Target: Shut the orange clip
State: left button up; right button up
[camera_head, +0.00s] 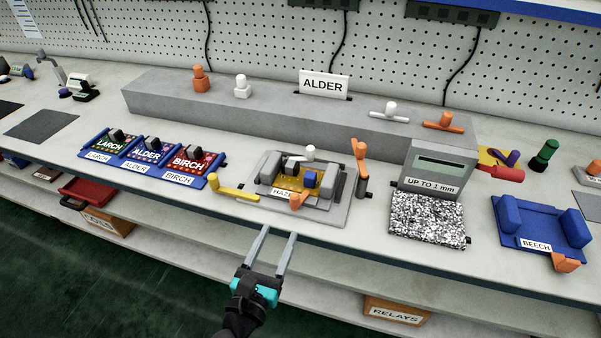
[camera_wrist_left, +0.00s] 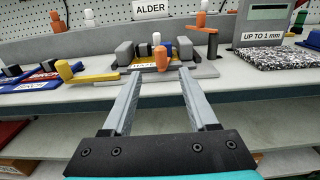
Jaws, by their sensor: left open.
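A grey fixture (camera_head: 341,213) labelled HAZEL holds a yellow board (camera_head: 288,184) with dark and blue parts on it. A short orange clip (camera_head: 298,201) stands at the fixture's front edge; the left wrist view shows it (camera_wrist_left: 161,60) upright between my fingertips in the picture, farther off. A taller orange lever (camera_head: 361,151) stands up at the fixture's right side. A yellow lever (camera_head: 236,193) sticks out at the left, and a white knob (camera_head: 309,153) is at the back. My left gripper (camera_head: 280,232) is open and empty, in front of the table's edge. My right gripper is not in view.
Left of the fixture is a blue rack (camera_head: 214,180) with several labelled boards. Right are a grey gauge (camera_head: 440,164) marked UP TO 1 mm, a speckled pad (camera_head: 428,222) and a blue BEECH holder (camera_head: 515,233) with an orange clip (camera_head: 565,263). A grey raised block (camera_head: 160,98) runs behind.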

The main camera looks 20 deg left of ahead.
pick_arm(q)
jog(key=w, duration=1)
jog(key=w+b, duration=0.1)
jog(key=w, duration=0.3)
jog(key=shift+w+d, duration=0.25)
jog(key=shift+w, duration=0.15)
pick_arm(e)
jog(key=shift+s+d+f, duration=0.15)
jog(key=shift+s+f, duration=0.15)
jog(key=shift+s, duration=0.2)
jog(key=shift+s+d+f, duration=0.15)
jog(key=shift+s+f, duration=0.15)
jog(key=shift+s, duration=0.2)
pick_arm(q)
grip_shut()
